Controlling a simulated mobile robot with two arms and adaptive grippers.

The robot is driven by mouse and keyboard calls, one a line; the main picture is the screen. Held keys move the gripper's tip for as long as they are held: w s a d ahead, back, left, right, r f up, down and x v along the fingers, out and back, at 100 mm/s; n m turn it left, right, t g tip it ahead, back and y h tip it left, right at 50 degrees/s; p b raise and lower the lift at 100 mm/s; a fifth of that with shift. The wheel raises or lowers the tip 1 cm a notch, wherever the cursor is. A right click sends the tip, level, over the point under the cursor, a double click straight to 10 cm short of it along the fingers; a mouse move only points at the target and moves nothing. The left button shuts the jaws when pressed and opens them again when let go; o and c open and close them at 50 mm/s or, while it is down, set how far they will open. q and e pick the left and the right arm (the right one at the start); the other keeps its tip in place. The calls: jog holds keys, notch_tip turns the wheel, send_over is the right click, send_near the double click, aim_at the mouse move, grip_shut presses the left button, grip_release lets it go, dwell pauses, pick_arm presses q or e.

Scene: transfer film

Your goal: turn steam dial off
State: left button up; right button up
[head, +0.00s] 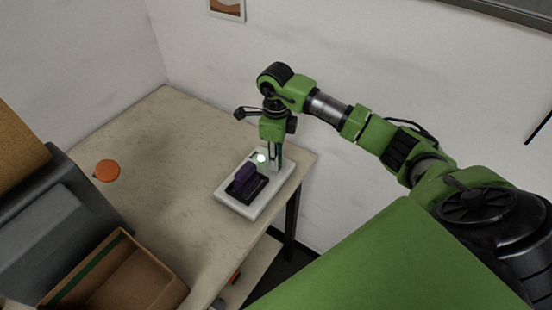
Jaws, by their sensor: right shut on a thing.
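My right gripper (275,163) points straight down at the panel's back right part, beside the green light. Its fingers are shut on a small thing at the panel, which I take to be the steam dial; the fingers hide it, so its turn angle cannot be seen. My left gripper is out of view.
The wooden table (165,150) is mostly clear in the middle. An orange disc (107,170) lies at its left. An open cardboard box (115,275) and a grey bin (50,225) stand at the front left. A white wall (330,40) rises behind the table.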

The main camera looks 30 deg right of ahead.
jog(key=n+b, duration=0.6)
jog(key=shift+w+f, duration=0.1)
jog(key=shift+f, duration=0.1)
jog(key=n+b, duration=0.4)
jog(key=shift+r+n, duration=0.1)
jog(key=shift+n, duration=0.2)
jog(key=n+b, duration=0.2)
jog(key=n, duration=0.1)
jog(key=shift+r+n+b, duration=0.15)
jog(key=shift+n+b, duration=0.5)
jog(key=shift+n, duration=0.75)
jog(key=o, duration=1.1)
